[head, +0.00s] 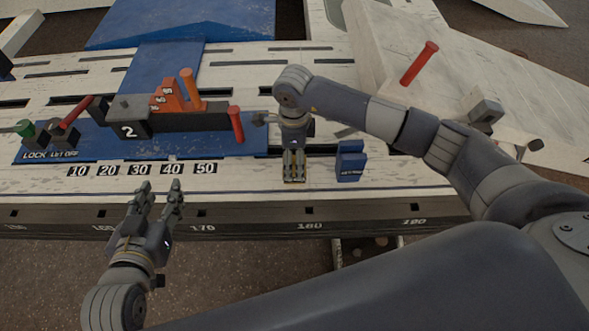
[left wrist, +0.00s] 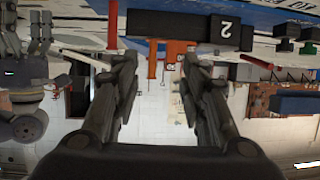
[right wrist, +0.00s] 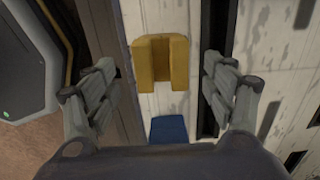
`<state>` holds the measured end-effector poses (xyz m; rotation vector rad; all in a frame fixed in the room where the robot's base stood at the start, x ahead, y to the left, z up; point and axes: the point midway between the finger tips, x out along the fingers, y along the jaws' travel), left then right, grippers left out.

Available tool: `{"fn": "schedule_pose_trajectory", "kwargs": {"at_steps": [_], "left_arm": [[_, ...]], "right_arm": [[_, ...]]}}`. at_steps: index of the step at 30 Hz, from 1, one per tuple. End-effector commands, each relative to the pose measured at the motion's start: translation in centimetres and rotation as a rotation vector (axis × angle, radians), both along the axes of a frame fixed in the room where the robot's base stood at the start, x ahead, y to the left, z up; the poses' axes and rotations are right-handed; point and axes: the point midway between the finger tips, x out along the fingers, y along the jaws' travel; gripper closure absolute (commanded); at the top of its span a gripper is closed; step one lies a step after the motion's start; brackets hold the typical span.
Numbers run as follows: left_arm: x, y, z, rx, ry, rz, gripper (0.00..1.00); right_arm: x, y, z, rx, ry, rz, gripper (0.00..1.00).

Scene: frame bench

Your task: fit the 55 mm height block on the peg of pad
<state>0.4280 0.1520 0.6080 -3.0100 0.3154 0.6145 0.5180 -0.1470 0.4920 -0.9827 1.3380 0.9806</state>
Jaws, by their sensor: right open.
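My right gripper (head: 294,165) points down at the bench, open. In the right wrist view a yellow U-shaped block (right wrist: 160,60) lies between and ahead of its spread fingers (right wrist: 162,90), with a gap on each side. In the head view the gripper mostly hides it. An orange stepped piece (head: 174,98) with small unreadable markings and an upright orange peg (head: 189,86) stand on the dark bar behind the block marked 2 (head: 130,130). I cannot tell which piece is the 55 mm block. My left gripper (head: 160,188) is open and empty at the bench's front edge.
A blue block (head: 350,160) with a small label stands right of my right gripper. Labels 10 to 50 line the bench front.

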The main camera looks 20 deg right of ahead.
Motion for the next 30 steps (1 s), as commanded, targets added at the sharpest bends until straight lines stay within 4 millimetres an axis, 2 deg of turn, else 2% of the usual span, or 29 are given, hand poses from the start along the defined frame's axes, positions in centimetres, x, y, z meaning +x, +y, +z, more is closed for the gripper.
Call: {"fn": "schedule_pose_trajectory", "kwargs": {"at_steps": [5, 9, 16, 21, 27, 30], "left_arm": [[1.0, -0.5, 1.8, -0.025, -0.104, -0.007, 0.6], [1.8, -1.1, 4.0, -0.053, -0.22, -0.014, 0.6], [2.4, -1.6, 7.1, -0.091, -0.37, -0.024, 0.6], [2.4, -1.8, 7.9, -0.101, -0.407, -0.026, 0.6], [2.4, -1.8, 8.0, -0.101, -0.408, -0.026, 0.6], [2.4, -1.8, 8.0, -0.101, -0.407, -0.026, 0.6]], "right_arm": [[0.0, -0.1, -1.6, 0.001, 0.003, -0.001, 0.23], [0.1, -0.1, -2.8, 0.001, 0.002, -0.001, 0.23], [0.1, -0.2, -4.7, 0.002, 0.002, -0.002, 0.23], [0.1, -0.2, -5.1, 0.001, 0.0, -0.001, 0.23], [0.1, -0.2, -5.1, 0.001, 0.001, -0.001, 0.23], [0.1, -0.2, -5.1, 0.001, 0.001, -0.001, 0.46]]}}
